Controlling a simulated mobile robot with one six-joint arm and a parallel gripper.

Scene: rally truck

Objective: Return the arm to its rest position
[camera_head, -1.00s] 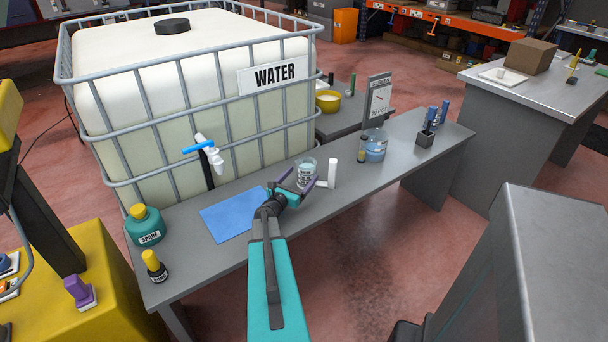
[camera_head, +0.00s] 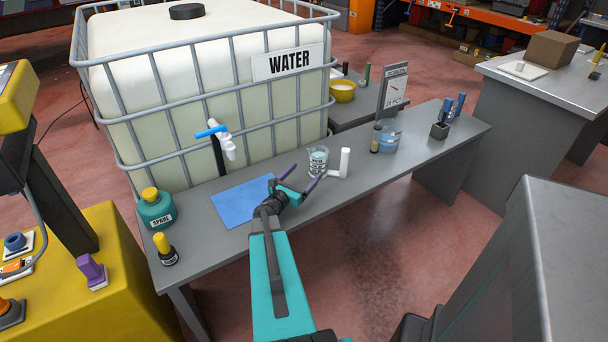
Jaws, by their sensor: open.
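My gripper (camera_head: 294,181) is at the end of my teal arm, in the middle of the head view. Its two purple-tipped fingers are spread apart with nothing between them. It hangs over the front part of the grey bench (camera_head: 410,152), just right of the blue mat (camera_head: 243,201). A glass beaker (camera_head: 318,161) with pale contents stands beyond the fingers, apart from them as far as I can see. A white upright piece (camera_head: 344,162) stands right of the beaker.
The caged water tank (camera_head: 200,110) with a blue-handled tap (camera_head: 212,132) stands behind the bench. A second beaker (camera_head: 389,138) stands to the right. Open floor lies in front.

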